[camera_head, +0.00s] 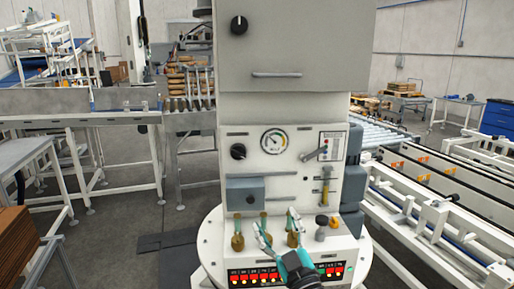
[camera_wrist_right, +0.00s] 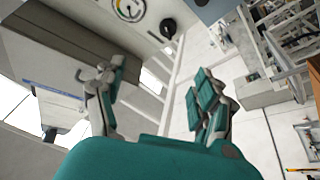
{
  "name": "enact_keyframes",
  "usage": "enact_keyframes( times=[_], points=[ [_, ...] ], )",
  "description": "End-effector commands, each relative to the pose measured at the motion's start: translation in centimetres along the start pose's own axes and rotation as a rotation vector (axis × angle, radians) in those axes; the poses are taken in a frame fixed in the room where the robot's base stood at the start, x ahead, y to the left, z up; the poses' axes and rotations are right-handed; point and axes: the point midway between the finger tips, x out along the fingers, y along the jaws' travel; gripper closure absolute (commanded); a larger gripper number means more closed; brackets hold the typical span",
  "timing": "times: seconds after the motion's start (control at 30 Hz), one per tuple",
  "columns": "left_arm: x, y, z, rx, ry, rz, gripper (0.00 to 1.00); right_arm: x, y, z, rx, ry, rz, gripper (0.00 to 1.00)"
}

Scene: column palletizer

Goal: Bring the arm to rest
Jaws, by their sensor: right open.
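My right gripper (camera_head: 276,228) shows at the bottom centre of the head view, in front of the lower panel of a white column machine (camera_head: 290,110). Its teal and grey fingers are spread apart with nothing between them. In the right wrist view the open fingers (camera_wrist_right: 157,78) frame bare floor and part of the machine. I cannot tell from the head view whether the fingers touch the small brass valves (camera_head: 237,240) behind them. My left gripper is not clearly seen in either view.
The machine carries a round gauge (camera_head: 274,141), a yellow-handled lever (camera_head: 325,190) and a red-lit display strip (camera_head: 254,277). A roller conveyor (camera_head: 440,200) runs along the right. A conveyor table (camera_head: 90,119) and stacked brown sheets (camera_head: 17,240) stand left. Grey floor lies open between.

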Motion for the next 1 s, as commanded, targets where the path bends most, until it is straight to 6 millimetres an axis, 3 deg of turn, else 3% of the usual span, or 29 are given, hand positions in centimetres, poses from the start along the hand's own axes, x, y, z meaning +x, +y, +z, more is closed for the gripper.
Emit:
enact_keyframes(
  times=[0.27,0.47,0.57,0.67,0.77,0.9,1.0],
  points=[
    [0.0,-0.1,0.1,-0.002,-0.002,-0.002,1.0,-1.3,-1.9,5.4,0.027,-0.111,-0.033,0.3],
    [0.0,-0.1,0.7,-0.003,-0.013,-0.001,1.0,-3.7,-4.2,11.6,0.062,-0.242,-0.069,0.3],
    [0.0,0.0,1.1,-0.003,-0.019,0.0,1.0,-5.7,-5.7,15.7,0.085,-0.332,-0.092,0.3],
    [0.0,0.0,1.1,-0.002,-0.02,0.0,1.0,-9.1,-7.7,20.8,0.115,-0.451,-0.121,0.3],
    [0.0,0.0,1.1,-0.002,-0.019,0.0,1.0,-14.0,-10.2,26.4,0.153,-0.593,-0.153,0.3],
    [0.0,0.0,1.0,-0.002,-0.018,0.0,1.0,-21.9,-13.2,33.1,0.202,-0.789,-0.191,0.3],
    [0.0,0.0,1.0,-0.002,-0.017,0.0,1.0,-28.3,-15.3,36.9,0.236,-0.927,-0.215,0.3]
  ],
)
